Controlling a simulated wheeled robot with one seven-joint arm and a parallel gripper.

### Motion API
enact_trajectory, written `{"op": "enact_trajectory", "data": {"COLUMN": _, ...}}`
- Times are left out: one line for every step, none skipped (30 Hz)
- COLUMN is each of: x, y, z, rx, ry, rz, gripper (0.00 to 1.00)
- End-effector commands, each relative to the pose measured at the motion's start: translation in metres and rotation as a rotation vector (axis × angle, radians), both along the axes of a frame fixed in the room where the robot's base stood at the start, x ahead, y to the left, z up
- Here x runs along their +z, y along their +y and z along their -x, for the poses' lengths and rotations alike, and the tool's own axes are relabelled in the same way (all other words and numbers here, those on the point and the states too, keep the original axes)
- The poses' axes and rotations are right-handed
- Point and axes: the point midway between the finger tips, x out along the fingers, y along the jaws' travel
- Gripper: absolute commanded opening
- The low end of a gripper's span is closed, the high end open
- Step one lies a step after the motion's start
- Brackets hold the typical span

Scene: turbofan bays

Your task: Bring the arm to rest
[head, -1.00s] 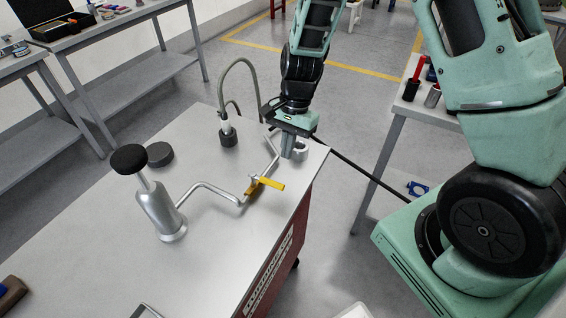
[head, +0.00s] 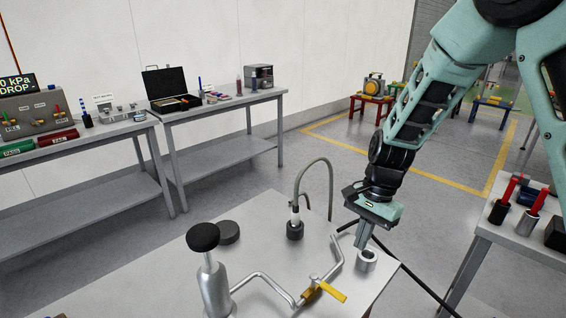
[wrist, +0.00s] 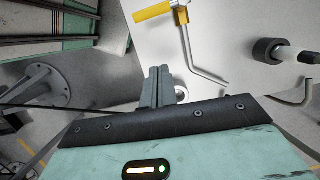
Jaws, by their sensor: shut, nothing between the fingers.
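My gripper (head: 363,234) is at the lower end of my green and black arm, fingers pointing down above the right corner of the metal-topped cart (head: 262,222). Its two fingers lie together with nothing between them. It also shows in the wrist view (wrist: 158,72), with the fingers shut side by side. A short metal cylinder (head: 366,261) stands on the cart right by the fingertips; I cannot tell whether they touch. In the wrist view the fingers partly hide this cylinder (wrist: 181,94).
A bent pipe with a yellow-handled valve (head: 325,292), a silver pump with a black knob (head: 211,280) and a grey hose on a black fitting (head: 295,229) stand on the cart. Workbenches line the wall at left; a side table (head: 500,238) stands right.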

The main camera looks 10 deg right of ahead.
Motion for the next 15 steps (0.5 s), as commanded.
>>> {"op": "enact_trajectory", "data": {"x": 0.003, "y": 0.005, "z": 0.003, "rx": 0.025, "ry": -0.006, "rz": -0.003, "gripper": 0.00}}
{"op": "enact_trajectory", "data": {"x": 0.006, "y": 0.010, "z": 0.005, "rx": 0.049, "ry": -0.011, "rz": -0.007, "gripper": 0.00}}
{"op": "enact_trajectory", "data": {"x": 0.012, "y": 0.018, "z": 0.010, "rx": 0.098, "ry": -0.022, "rz": -0.012, "gripper": 0.00}}
{"op": "enact_trajectory", "data": {"x": 0.017, "y": 0.025, "z": 0.015, "rx": 0.142, "ry": -0.032, "rz": -0.017, "gripper": 0.00}}
{"op": "enact_trajectory", "data": {"x": 0.022, "y": 0.034, "z": 0.022, "rx": 0.198, "ry": -0.044, "rz": -0.023, "gripper": 0.00}}
{"op": "enact_trajectory", "data": {"x": 0.031, "y": 0.046, "z": 0.031, "rx": 0.281, "ry": -0.063, "rz": -0.031, "gripper": 0.00}}
{"op": "enact_trajectory", "data": {"x": 0.038, "y": 0.056, "z": 0.041, "rx": 0.356, "ry": -0.079, "rz": -0.036, "gripper": 0.00}}
{"op": "enact_trajectory", "data": {"x": 0.044, "y": 0.066, "z": 0.051, "rx": 0.432, "ry": -0.096, "rz": -0.042, "gripper": 0.00}}
{"op": "enact_trajectory", "data": {"x": 0.053, "y": 0.079, "z": 0.065, "rx": 0.540, "ry": -0.119, "rz": -0.047, "gripper": 0.00}}
{"op": "enact_trajectory", "data": {"x": 0.060, "y": 0.087, "z": 0.076, "rx": 0.622, "ry": -0.137, "rz": -0.050, "gripper": 0.00}}
{"op": "enact_trajectory", "data": {"x": 0.065, "y": 0.095, "z": 0.088, "rx": 0.704, "ry": -0.153, "rz": -0.052, "gripper": 0.00}}
{"op": "enact_trajectory", "data": {"x": 0.072, "y": 0.104, "z": 0.103, "rx": 0.811, "ry": -0.175, "rz": -0.053, "gripper": 0.00}}
{"op": "enact_trajectory", "data": {"x": 0.077, "y": 0.110, "z": 0.115, "rx": 0.893, "ry": -0.192, "rz": -0.053, "gripper": 0.00}}
{"op": "enact_trajectory", "data": {"x": 0.082, "y": 0.115, "z": 0.127, "rx": 0.975, "ry": -0.208, "rz": -0.051, "gripper": 0.00}}
{"op": "enact_trajectory", "data": {"x": 0.087, "y": 0.121, "z": 0.142, "rx": 1.079, "ry": -0.228, "rz": -0.048, "gripper": 0.00}}
